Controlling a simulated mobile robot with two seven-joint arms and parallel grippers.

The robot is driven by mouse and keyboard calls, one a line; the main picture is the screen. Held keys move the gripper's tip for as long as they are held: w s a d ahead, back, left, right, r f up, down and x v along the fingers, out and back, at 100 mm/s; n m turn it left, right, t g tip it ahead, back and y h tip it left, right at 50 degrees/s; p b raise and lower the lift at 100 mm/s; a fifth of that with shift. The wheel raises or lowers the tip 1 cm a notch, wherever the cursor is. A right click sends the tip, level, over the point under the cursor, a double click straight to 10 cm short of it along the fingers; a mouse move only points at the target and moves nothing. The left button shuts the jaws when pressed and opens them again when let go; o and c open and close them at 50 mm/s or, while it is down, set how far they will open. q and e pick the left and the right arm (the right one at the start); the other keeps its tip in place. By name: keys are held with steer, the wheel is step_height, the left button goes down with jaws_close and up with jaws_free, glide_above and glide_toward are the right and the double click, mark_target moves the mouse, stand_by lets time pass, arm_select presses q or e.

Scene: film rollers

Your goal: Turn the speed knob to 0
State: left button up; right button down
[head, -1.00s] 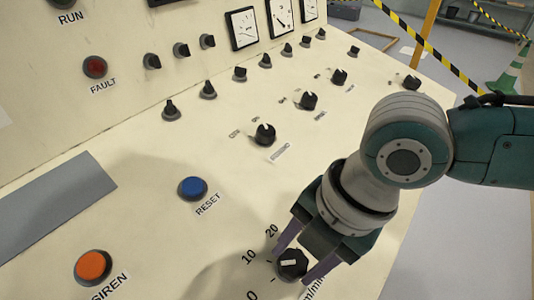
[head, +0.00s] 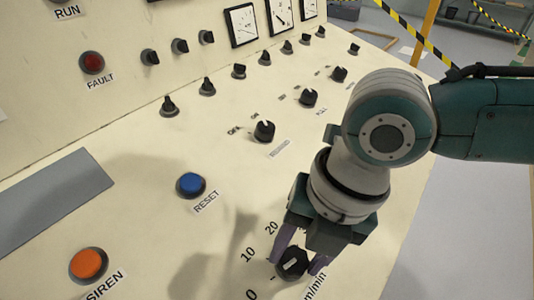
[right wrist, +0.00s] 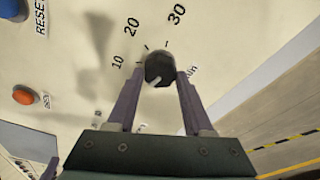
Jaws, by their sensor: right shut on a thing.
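The speed knob (head: 292,263) is black with a white mark and sits on the cream panel beside a printed scale with 0, 10 and 20. In the right wrist view the knob (right wrist: 160,67) stands between the fingers, its white mark pointing down and slightly left, away from the 20 and 30. The 0 does not show there. My right gripper (head: 301,252) is shut on the knob, one purple finger on each side; it also shows in the right wrist view (right wrist: 159,77).
A blue RESET button (head: 191,185) and an orange SIREN button (head: 89,264) lie left of the knob. Several black knobs, including one (head: 264,131), stand farther up the panel. A red FAULT light (head: 92,62) is at upper left.

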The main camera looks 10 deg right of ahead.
steer(key=shift+c, duration=1.5)
jaws_free()
steer(key=shift+r, duration=0.1)
steer(key=p+v, duration=0.1)
steer(key=v, duration=0.8)
steer(key=shift+r, duration=0.35)
